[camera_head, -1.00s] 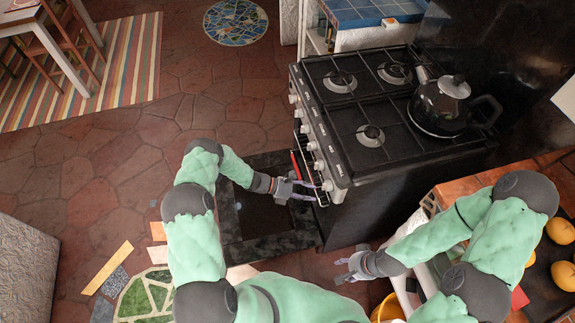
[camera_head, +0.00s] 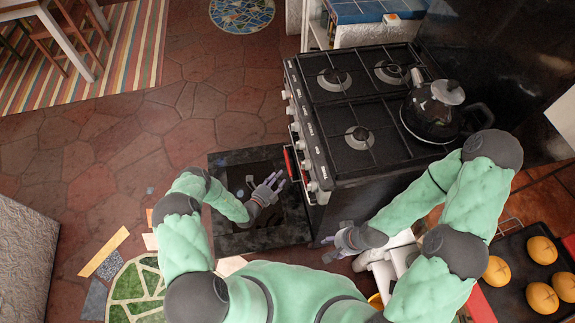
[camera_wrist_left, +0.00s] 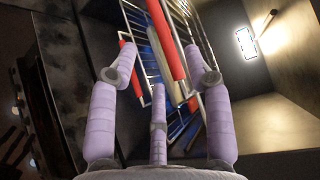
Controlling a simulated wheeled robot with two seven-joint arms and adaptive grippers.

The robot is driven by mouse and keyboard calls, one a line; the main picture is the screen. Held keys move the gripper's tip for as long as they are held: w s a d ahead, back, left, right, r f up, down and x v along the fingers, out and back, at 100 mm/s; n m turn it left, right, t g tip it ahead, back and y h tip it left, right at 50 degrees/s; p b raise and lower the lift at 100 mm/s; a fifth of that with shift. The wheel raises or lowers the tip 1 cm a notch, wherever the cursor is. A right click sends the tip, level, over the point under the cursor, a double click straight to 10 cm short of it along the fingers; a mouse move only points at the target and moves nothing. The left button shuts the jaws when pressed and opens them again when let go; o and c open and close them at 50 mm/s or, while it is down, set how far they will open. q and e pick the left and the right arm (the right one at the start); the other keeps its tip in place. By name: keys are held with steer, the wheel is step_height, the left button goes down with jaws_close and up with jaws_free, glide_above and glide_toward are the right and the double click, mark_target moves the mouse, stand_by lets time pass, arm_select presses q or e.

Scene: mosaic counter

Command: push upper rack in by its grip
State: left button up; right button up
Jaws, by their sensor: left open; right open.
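The oven (camera_head: 350,190) is open at the front, with its door (camera_head: 240,235) lowered. A red grip (camera_head: 289,161) and wire rack edge (camera_head: 307,190) stick out of the opening. In the left wrist view, a long red grip (camera_wrist_left: 166,40) crosses a wire rack (camera_wrist_left: 145,20), beyond the fingers; more red shows behind the fingers. I cannot tell for certain which grip belongs to the upper rack. My left gripper (camera_head: 276,181) is open and empty above the door, apart from the grip; its fingers (camera_wrist_left: 160,85) point into the oven. My right gripper (camera_head: 325,250) is open and empty beside the oven's near corner.
A black kettle (camera_head: 440,108) stands on the stove top. A dark tray (camera_head: 515,270) with several yellow round items lies on the counter at the lower right. The tiled floor (camera_head: 130,150) left of the door is clear. A lit panel (camera_wrist_left: 246,42) glows on the oven's inner wall.

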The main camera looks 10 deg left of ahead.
mark_target(289, 165)
arm_select(q)
steer(key=b+x, duration=0.2)
steer(key=x, duration=0.7)
steer(key=shift+b, duration=0.35)
jaws_close()
steer(key=shift+d, duration=0.1)
